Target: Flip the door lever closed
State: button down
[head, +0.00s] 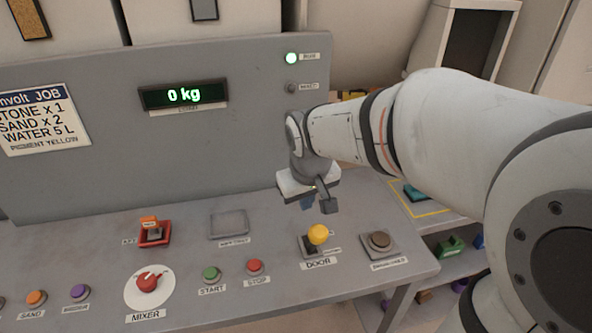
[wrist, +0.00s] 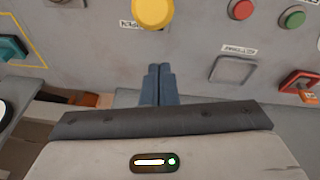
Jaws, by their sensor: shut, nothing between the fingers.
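The door lever (head: 318,234) has a round yellow knob and stands on a small plate above the DOOR label on the sloped grey panel. In the wrist view the yellow knob (wrist: 153,11) is cut off by the top edge, just beyond my fingertips. My gripper (head: 307,204) is just above and behind the knob in the head view, apart from it. In the wrist view its blue fingers (wrist: 158,70) are together with nothing between them. The lever's shaft is mostly hidden under the knob.
A dark round button (head: 380,241) sits right of the lever, and red STOP (head: 255,267) and green START (head: 211,274) buttons sit left. A red MIXER knob (head: 148,281) and a red-framed switch (head: 153,233) are further left. The upright display panel (head: 230,150) rises behind.

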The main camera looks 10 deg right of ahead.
jog(key=v, duration=1)
jog(key=shift+s, duration=0.1)
